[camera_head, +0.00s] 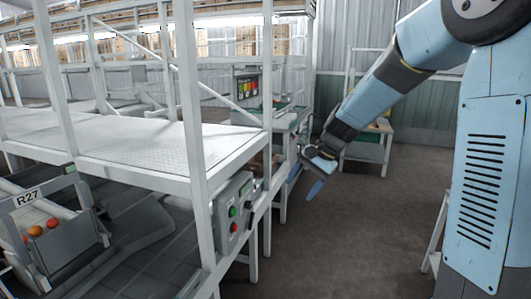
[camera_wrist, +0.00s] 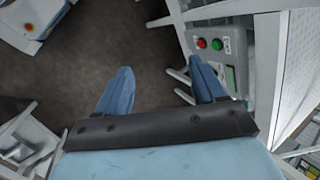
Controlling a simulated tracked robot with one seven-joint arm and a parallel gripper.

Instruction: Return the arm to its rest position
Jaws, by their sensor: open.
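My gripper (camera_head: 313,177) hangs at the end of my blue arm, right of the white packing line in the head view. It points down over the open floor. In the wrist view, the two blue fingers of my gripper (camera_wrist: 163,88) stand wide apart with nothing between them. Below them lies bare dark floor (camera_wrist: 110,35). The right finger overlaps the control box in the wrist view; I cannot tell how far apart they are.
The control box (camera_head: 234,208), with red and green buttons, is on the white frame (camera_head: 197,170). A bin marked R27 (camera_head: 72,243) holds several tomatoes at lower left. A white side table (camera_head: 370,151) stands behind my arm. The aisle floor (camera_head: 340,235) is clear.

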